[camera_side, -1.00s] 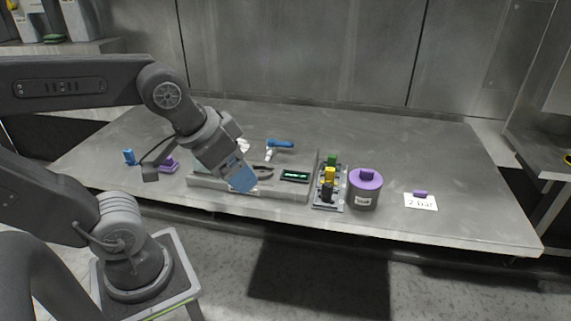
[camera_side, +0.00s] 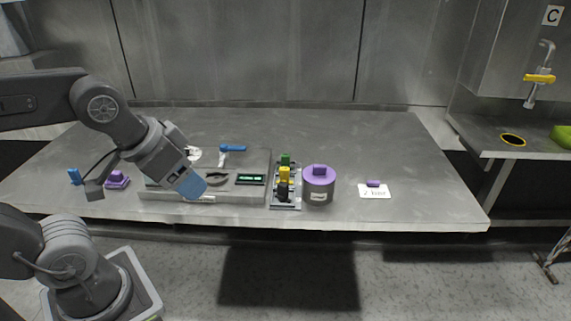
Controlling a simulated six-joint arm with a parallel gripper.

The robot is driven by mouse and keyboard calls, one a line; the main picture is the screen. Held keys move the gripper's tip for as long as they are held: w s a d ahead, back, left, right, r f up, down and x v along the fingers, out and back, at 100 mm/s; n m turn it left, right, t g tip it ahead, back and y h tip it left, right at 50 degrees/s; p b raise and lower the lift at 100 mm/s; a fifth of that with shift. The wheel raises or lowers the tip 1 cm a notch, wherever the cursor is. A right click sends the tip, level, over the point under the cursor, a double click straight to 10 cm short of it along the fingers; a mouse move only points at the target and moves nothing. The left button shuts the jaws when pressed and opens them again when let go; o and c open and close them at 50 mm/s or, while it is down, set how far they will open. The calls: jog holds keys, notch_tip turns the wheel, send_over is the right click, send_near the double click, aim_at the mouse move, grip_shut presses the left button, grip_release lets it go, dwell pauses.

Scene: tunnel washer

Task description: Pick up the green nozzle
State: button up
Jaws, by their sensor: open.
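The green nozzle (camera_side: 285,159) stands at the back of a narrow grey rack (camera_side: 287,205) on the steel table, behind a yellow nozzle (camera_side: 285,174) and a black nozzle (camera_side: 283,190). Its lower part is hidden by the yellow one. My gripper (camera_side: 191,187) has blue fingertips pointing down and to the right. It is open, over the left part of a grey tray, well to the left of the green nozzle and apart from it. No held thing shows in it.
The tray (camera_side: 232,195) holds pliers (camera_side: 217,179) and a green-lit display (camera_side: 250,180); a blue-handled tool (camera_side: 232,149) stands behind. A purple-lidded canister (camera_side: 318,187) stands close right of the rack. The table's right side is mostly clear.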

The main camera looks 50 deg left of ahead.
jog(key=shift+c, duration=0.6)
jog(key=shift+w+r, duration=0.1)
jog(key=n+g+y, duration=0.2)
jog(key=n+y, duration=0.1)
jog(key=n, duration=0.6)
send_over(286, 155)
jog(key=s+d, duration=0.4)
notch_tip(286, 155, down, 5)
jog(key=x, duration=0.8)
jog(key=shift+w+a, duration=0.1)
jog(key=shift+a, duration=0.05)
jog(key=shift+a+x, duration=0.15)
jog(key=shift+x, duration=1.2)
jog(key=shift+a+x, duration=0.15)
jog(key=shift+x, duration=1.2)
